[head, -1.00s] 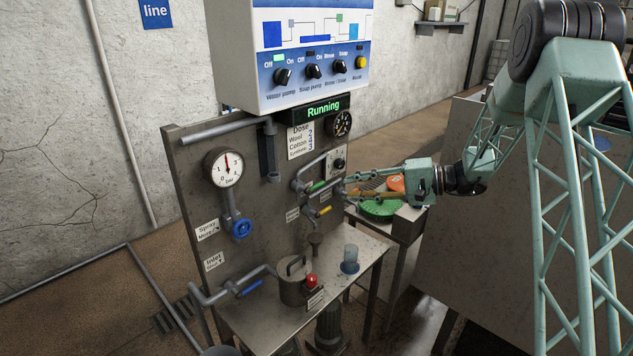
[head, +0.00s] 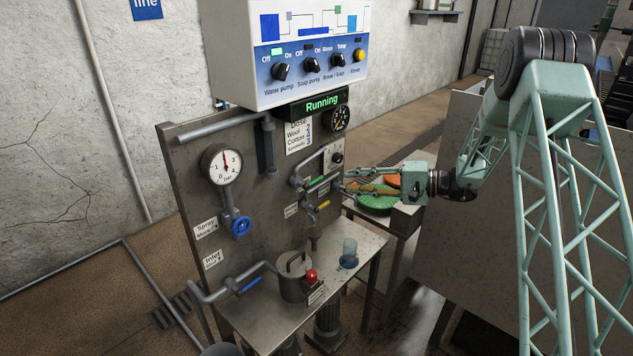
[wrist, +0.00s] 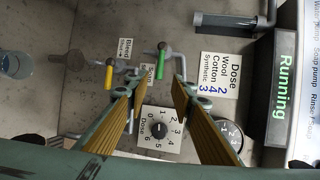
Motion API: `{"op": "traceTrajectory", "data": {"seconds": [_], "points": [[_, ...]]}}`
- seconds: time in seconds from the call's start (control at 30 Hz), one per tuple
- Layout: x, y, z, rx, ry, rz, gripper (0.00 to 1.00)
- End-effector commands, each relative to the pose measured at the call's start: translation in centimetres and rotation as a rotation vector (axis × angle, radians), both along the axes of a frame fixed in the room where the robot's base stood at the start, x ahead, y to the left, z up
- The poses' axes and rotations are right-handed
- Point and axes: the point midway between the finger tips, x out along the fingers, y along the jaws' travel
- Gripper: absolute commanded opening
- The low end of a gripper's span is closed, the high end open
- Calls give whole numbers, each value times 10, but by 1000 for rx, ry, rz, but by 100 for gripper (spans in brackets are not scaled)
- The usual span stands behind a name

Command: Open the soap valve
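The green-handled valve (head: 316,182) sits on a pipe on the steel panel, with the "Soap" label (wrist: 147,78) close by; its green handle also shows in the wrist view (wrist: 162,61). A yellow-handled valve (head: 323,205) is just below it, near a "Bleed" label (wrist: 123,50); it also shows in the wrist view (wrist: 109,74). My gripper (head: 346,181) is open and empty, to the right of the green handle and pointing at the panel. In the wrist view my fingers (wrist: 157,88) are spread, with the "Soap" label showing between them. I see no contact with the green handle.
The Dose dial (wrist: 159,129) is close to my fingers. A gauge (head: 340,118) and the control box (head: 285,85) are above. A steel shelf (head: 350,280) with a pot (head: 293,277) and blue cup (head: 348,254) is below. A green round object (head: 376,204) sits behind my gripper.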

Motion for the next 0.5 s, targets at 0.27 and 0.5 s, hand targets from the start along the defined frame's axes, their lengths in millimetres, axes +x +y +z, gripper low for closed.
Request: {"op": "traceTrajectory", "data": {"seconds": [0.27,0.5], "points": [[4,17,-3,0,0,2,23],[12,44,-8,0,0,2,23]]}}
